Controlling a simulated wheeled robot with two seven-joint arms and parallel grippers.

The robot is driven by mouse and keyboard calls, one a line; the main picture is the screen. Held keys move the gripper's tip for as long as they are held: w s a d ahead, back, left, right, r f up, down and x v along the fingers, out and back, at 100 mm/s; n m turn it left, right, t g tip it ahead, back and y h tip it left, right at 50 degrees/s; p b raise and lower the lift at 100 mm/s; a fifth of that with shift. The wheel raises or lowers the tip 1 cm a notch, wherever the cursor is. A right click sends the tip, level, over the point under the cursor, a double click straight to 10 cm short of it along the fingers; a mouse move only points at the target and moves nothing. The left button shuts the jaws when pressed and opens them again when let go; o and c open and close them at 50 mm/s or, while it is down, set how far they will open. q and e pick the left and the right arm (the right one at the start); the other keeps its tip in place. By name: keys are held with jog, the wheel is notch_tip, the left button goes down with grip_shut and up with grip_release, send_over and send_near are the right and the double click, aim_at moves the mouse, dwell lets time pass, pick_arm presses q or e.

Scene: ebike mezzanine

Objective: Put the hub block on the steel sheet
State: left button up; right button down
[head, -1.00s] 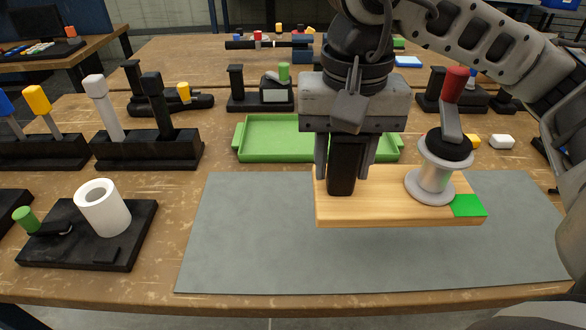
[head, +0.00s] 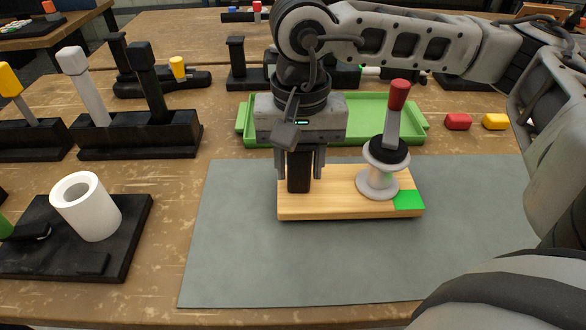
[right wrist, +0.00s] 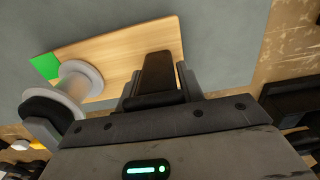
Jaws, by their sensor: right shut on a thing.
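The hub block is a pale wooden board (head: 335,202) with a green patch at its right end, a grey spool-shaped hub and an upright black grip. A black collar and a red-tipped lever show at the hub's top. My right gripper (head: 299,170) is shut on the black grip, pointing down. The right wrist view shows the black grip (right wrist: 158,75) between the fingers. The board is level over the grey steel sheet (head: 240,255), very low; I cannot tell whether it touches. My left gripper is not in view.
A green tray (head: 240,125) lies behind the sheet. A black base (head: 120,250) with a white cylinder (head: 88,207) stands left, and black tool holders (head: 140,140) stand behind it. Red (head: 458,121) and yellow (head: 496,121) pieces lie at right. The sheet's front is clear.

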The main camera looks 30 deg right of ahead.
jog(key=shift+s+f, duration=0.25)
jog(key=shift+f, duration=0.1)
jog(key=c, duration=0.9)
grip_release()
notch_tip(320, 180, up, 12)
